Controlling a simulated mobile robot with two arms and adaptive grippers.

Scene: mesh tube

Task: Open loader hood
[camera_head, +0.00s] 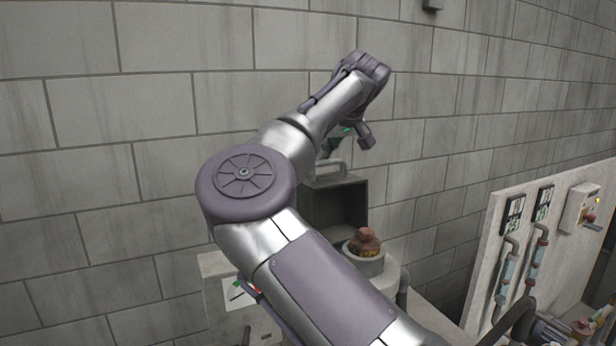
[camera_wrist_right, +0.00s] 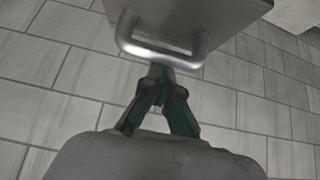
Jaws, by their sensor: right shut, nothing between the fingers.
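The loader hood (camera_head: 356,196) is a grey box-like part with a dark recess, seen in the head view behind my right arm. A pale metal handle (camera_head: 328,172) stands at its top. In the right wrist view the U-shaped handle (camera_wrist_right: 165,54) juts from a flat grey panel (camera_wrist_right: 205,12). My right gripper (camera_wrist_right: 162,72) has green fingers that are shut and empty. The fingertips are at or just under the handle bar in that view; contact cannot be told. In the head view my wrist partly hides the right gripper (camera_head: 335,141). My left gripper is out of view.
A pale cabinet with a label (camera_head: 225,312) is at lower left. A panel with pipes and gauges (camera_head: 490,250) stands right. A block wall (camera_head: 90,120) closes the back.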

